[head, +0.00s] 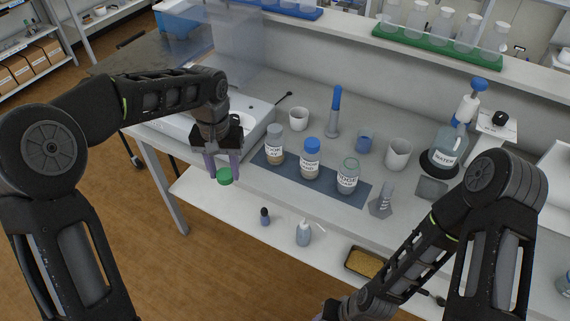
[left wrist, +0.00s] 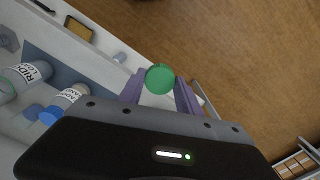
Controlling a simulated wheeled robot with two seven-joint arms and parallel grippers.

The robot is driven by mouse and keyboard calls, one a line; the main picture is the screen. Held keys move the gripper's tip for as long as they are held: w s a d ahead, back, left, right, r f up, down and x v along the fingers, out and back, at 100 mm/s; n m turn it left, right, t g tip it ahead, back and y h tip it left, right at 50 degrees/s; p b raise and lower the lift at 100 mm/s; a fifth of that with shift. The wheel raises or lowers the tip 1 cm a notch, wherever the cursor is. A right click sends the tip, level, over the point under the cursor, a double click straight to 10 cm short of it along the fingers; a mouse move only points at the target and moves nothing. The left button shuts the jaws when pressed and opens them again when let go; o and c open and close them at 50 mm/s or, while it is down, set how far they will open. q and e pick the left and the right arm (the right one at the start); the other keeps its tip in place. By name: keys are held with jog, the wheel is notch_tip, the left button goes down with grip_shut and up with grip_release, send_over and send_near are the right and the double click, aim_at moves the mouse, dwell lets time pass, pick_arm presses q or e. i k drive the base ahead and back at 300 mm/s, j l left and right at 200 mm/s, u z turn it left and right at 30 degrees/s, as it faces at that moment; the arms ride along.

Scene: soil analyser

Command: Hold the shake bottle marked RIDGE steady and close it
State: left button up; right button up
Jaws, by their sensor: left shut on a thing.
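The RIDGE bottle (head: 348,177) stands upright and uncapped at the right end of the blue mat, with a greenish rim. Its label also reads in the left wrist view (left wrist: 25,75). My left gripper (head: 223,173) is shut on a green cap (head: 225,177), held left of the mat and apart from the bottle. The cap shows between the fingertips in the left wrist view (left wrist: 160,79).
On the blue mat (head: 318,191) also stand a blue-capped bottle (head: 310,160) and a grey-capped bottle (head: 275,146). A grey stand (head: 382,202) is right of the RIDGE bottle. A dropper bottle (head: 303,233) and tray (head: 364,263) are in front.

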aim_at(349, 172)
jog(key=i+j+u, duration=0.2)
jog(key=u, duration=0.25)
jog(key=i+u, duration=0.4)
jog(key=i+j+z, duration=0.1)
jog(key=z, duration=0.35)
jog(key=i+j+z, duration=0.1)
jog(key=z, duration=0.35)
jog(key=j+z, duration=0.1)
jog(key=z, duration=0.35)
jog(key=i+j+z, duration=0.1)
jog(key=z, duration=0.35)
jog(key=j+z, duration=0.15)
jog(key=z, duration=0.3)
jog(key=k+u, duration=0.2)
jog(key=i+z, duration=0.2)
